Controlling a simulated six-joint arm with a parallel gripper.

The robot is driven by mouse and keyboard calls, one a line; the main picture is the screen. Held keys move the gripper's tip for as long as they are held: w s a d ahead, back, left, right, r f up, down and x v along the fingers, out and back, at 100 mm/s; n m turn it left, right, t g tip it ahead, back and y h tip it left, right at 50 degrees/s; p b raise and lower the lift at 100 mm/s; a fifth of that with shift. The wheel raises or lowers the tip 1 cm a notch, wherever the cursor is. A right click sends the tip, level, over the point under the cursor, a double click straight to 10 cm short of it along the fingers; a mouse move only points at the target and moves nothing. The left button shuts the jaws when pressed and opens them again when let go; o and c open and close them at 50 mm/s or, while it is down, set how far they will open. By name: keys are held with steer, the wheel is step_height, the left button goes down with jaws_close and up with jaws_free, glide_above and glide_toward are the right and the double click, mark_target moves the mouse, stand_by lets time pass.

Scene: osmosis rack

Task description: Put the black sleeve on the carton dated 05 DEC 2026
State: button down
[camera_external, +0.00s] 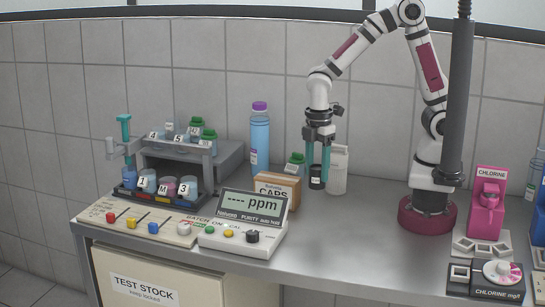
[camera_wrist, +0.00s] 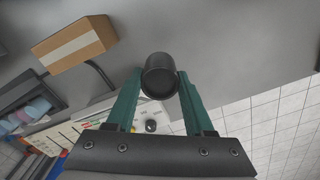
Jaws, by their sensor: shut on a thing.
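My gripper (camera_external: 318,173) points down, its teal fingers closed on the black sleeve (camera_external: 316,180), a short dark cylinder. In the wrist view the sleeve (camera_wrist: 160,78) sits between the fingertips (camera_wrist: 159,86), round end facing the camera. A white carton (camera_external: 339,168) stands upright just right of the sleeve and behind the fingers, partly covered by them. A brown box marked CAPS (camera_external: 277,190) stands left of the gripper; it also shows in the wrist view (camera_wrist: 75,43). I cannot read a date on any carton. I cannot tell whether the sleeve touches the bench.
A blue bottle with a purple cap (camera_external: 260,138) and a green-capped jar (camera_external: 296,165) stand behind the brown box. The ppm meter (camera_external: 245,225) and a rack of cups (camera_external: 175,165) are at left. Pink chlorine unit (camera_external: 487,205) is at right. The bench front-centre is clear.

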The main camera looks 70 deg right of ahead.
steer(key=w+d+r+m, duration=0.1)
steer(key=w+d+r, duration=0.3)
steer(key=d, duration=0.5)
steer(key=w+d+r, duration=0.4)
steer(key=d, duration=0.5)
glide_above(277, 177)
step_height(277, 177, down, 7)
steer(key=shift+s+r, duration=0.1)
steer(key=shift+r, duration=0.05)
steer(key=shift+a+f, duration=0.1)
steer(key=shift+f, duration=1.8)
steer(key=shift+c, duration=1.4)
jaws_free()
steer(key=shift+f, duration=0.15)
